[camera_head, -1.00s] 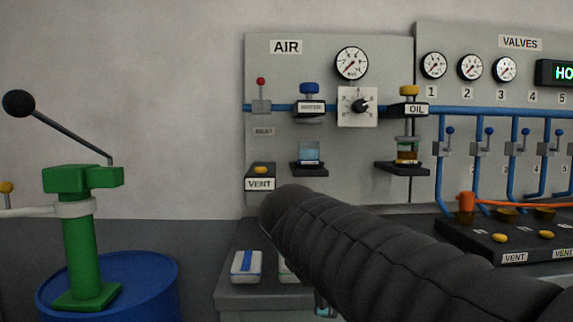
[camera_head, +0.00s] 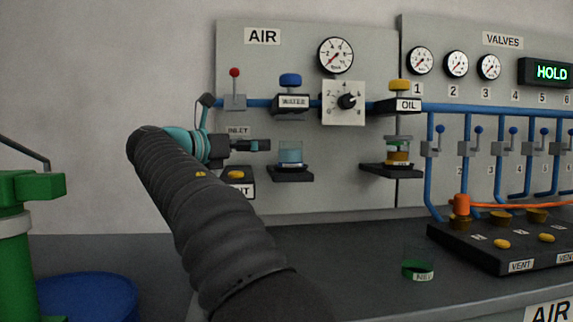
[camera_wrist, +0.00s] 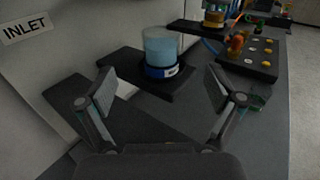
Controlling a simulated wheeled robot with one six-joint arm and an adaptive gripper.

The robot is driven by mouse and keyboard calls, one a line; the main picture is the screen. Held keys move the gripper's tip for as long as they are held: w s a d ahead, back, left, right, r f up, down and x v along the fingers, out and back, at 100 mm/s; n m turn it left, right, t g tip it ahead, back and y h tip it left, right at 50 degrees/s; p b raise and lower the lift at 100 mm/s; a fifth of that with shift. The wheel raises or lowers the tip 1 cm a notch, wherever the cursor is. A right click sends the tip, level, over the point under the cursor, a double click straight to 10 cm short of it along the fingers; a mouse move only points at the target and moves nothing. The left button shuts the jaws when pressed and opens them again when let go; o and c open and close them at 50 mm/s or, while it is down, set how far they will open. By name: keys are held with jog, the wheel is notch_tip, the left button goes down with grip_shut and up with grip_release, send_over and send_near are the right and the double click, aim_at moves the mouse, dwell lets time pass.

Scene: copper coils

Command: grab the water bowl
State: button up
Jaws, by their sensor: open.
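The water bowl (camera_head: 290,153) is a clear cup with light blue water and a dark blue base band. It stands upright on a small black shelf (camera_head: 290,174) under the WATER filter (camera_head: 290,103). My gripper (camera_head: 262,145) is just left of the bowl, pointing at it from the side. In the wrist view my gripper (camera_wrist: 158,88) is open and empty, with its two fingers wide apart. There the bowl (camera_wrist: 160,48) is beyond the fingertips, centred between them and apart from both.
The INLET valve with a red knob (camera_head: 234,72) is above my gripper. The VENT block (camera_head: 238,178) is close below it. The oil bowl (camera_head: 398,156) sits on another shelf to the right. A blue pipe (camera_head: 262,104) crosses above. The bench's middle is mostly clear.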

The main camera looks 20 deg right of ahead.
aim_at(280, 144)
jog(key=x, duration=0.7)
jog(key=shift+w, duration=0.15)
jog(key=shift+b+x, duration=0.4)
jog(key=shift+x, duration=2.4)
jog(key=shift+f, duration=0.15)
jog(key=c, duration=1.4)
